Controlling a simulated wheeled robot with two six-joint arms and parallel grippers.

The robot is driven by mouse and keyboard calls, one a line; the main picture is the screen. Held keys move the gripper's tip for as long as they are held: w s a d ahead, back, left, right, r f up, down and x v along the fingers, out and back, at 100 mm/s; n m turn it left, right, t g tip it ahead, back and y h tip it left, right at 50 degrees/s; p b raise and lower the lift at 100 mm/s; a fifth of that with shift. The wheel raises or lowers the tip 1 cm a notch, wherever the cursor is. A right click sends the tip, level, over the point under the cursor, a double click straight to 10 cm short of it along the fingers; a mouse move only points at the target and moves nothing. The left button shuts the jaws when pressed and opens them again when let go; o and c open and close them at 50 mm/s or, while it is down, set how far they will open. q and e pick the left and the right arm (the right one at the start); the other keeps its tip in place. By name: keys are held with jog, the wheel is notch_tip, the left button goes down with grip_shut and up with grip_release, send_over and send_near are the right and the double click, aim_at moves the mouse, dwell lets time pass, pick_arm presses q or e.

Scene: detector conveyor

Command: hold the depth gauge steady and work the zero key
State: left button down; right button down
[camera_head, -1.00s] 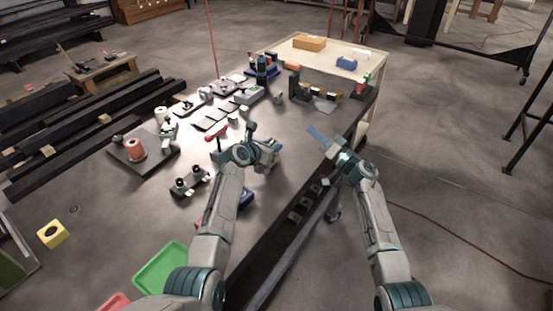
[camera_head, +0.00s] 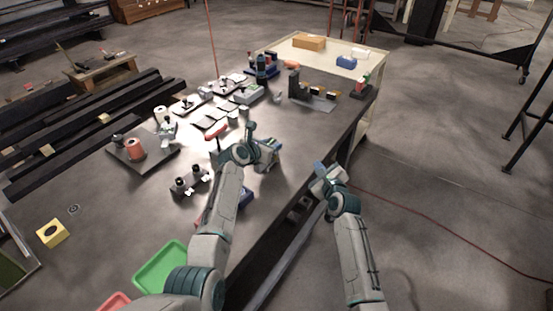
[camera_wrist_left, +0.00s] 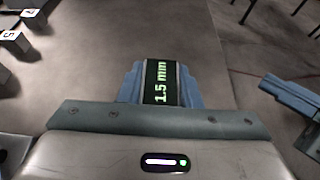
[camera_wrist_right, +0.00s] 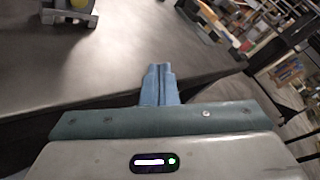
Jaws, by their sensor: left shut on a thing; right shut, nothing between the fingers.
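The depth gauge (camera_wrist_left: 162,84) shows in the left wrist view as a dark display reading "1.5 mm" in green, between the blue fingers of my left gripper (camera_wrist_left: 160,80). My left gripper is shut on it. In the head view my left gripper (camera_head: 268,152) is over the middle of the table, and the gauge there is mostly hidden. I cannot make out the zero key. My right gripper (camera_head: 320,168) is shut and empty near the table's right edge, apart from the gauge. Its fingers (camera_wrist_right: 160,78) are together in the right wrist view.
The dark table (camera_head: 110,210) holds a black two-knob fixture (camera_head: 190,182), a board with a red spool (camera_head: 135,150), a green tray (camera_head: 160,266) and a yellow block (camera_head: 53,233). Several devices stand at the back. Floor is open to the right.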

jog(key=s+a+y, duration=0.1)
jog(key=s+a+f+g+y, duration=0.1)
jog(key=a, duration=0.1)
jog(key=shift+a+m, duration=0.1)
jog(key=shift+m, duration=0.2)
jog(key=shift+w+a, duration=0.85)
jog(key=shift+a, duration=0.35)
jog(key=shift+w+a, duration=0.9)
jog(key=shift+a, duration=0.25)
jog(key=shift+w+a, duration=0.85)
jog(key=shift+a, duration=0.35)
jog(key=shift+w+a, duration=0.1)
jog(key=shift+a, duration=0.05)
jog(key=shift+w+a, duration=0.15)
jog(key=shift+a, duration=0.05)
jog(key=shift+w+a, duration=0.2)
jog(key=shift+a, duration=0.1)
jog(key=shift+d, duration=0.1)
dwell(0.4)
jog(key=shift+s+d, duration=0.5)
jog(key=shift+d, duration=0.05)
